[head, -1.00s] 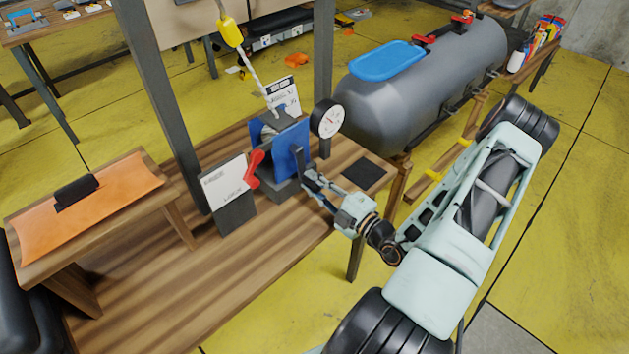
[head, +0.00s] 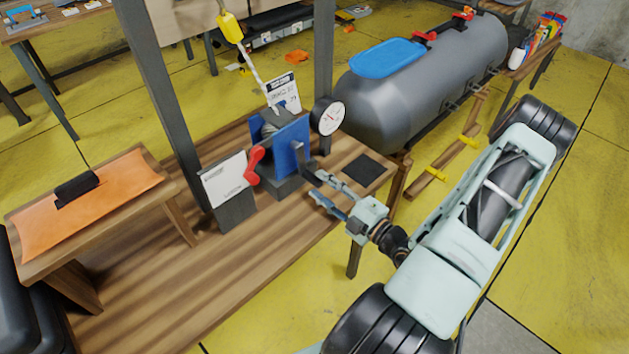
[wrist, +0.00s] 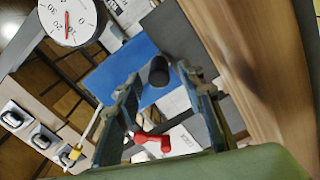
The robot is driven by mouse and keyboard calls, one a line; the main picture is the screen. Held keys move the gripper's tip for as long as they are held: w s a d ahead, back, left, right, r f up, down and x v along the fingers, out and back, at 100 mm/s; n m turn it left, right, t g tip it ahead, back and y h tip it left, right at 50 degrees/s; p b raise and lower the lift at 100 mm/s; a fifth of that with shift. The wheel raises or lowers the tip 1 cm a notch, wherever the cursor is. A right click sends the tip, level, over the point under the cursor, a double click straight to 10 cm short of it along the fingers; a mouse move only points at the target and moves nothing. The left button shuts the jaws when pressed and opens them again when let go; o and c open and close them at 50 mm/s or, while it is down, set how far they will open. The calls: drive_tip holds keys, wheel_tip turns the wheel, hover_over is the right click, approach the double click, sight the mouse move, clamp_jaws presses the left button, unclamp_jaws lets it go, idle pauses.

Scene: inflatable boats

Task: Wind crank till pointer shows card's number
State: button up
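The winch (head: 291,146) has a blue plate and stands on the wooden bench. Its dark crank (head: 299,154) is on the near right side. In the wrist view the black crank handle (wrist: 158,72) shows end-on, with gaps to both fingers. My gripper (head: 314,186) is open and empty, just right of the crank. The round white gauge (head: 328,117) has a red pointer, which shows in the wrist view near the low end of the scale; the exact value is unclear. A white card (head: 225,182) and another card (head: 285,92) carry print too small to read.
A red lever (head: 253,166) sits beside the blue plate. A dark flat pad (head: 362,168) lies on the bench (head: 190,270) right of the winch. A grey boat tube (head: 420,90) lies behind it. Dark posts (head: 163,100) rise from the bench.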

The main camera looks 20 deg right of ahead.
drive_tip(key=v, duration=0.8)
drive_tip(key=shift+s, duration=0.3)
drive_tip(key=shift+d, duration=0.1)
